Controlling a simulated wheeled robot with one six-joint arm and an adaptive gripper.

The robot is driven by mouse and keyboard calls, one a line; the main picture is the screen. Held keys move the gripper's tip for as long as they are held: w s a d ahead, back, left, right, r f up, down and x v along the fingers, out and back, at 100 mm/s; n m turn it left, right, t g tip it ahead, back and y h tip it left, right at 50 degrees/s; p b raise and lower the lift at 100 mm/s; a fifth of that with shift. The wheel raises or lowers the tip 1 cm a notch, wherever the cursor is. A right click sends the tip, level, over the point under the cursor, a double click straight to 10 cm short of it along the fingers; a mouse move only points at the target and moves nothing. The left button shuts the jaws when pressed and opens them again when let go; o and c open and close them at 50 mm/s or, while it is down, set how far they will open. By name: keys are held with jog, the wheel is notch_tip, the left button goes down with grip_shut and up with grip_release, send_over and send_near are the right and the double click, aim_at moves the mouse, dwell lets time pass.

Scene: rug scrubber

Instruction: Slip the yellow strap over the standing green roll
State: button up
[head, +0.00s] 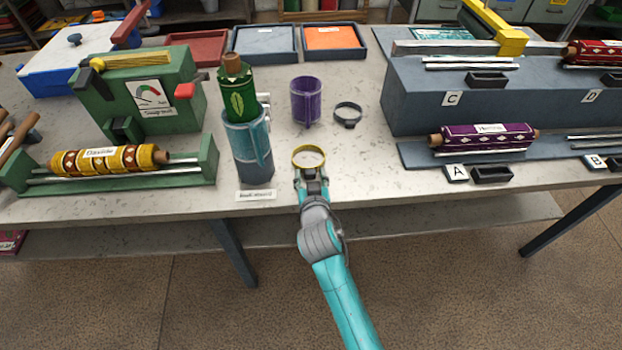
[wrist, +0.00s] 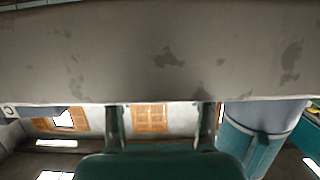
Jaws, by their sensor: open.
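The green roll (head: 238,97) stands upright in a teal holder (head: 250,165), with its brown core end sticking up. A leaf mark shows on its side. The yellow strap (head: 309,148) is a round band in the head view, right of the holder and at the tip of my gripper (head: 309,171). My gripper is open; I cannot tell whether its fingers touch the strap. In the wrist view my two fingers (wrist: 160,108) are spread, and no strap shows between them. A teal cylinder, probably the holder (wrist: 250,145), shows at right there.
A purple cup (head: 306,103) and a dark ring (head: 348,114) stand behind the strap. A green machine (head: 140,95) and a cradle with a yellow roll (head: 108,160) are at left. A blue-grey rack (head: 430,95) and a purple roll (head: 485,137) are at right.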

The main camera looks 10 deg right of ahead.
grip_shut()
jog(key=shift+r, duration=2.55)
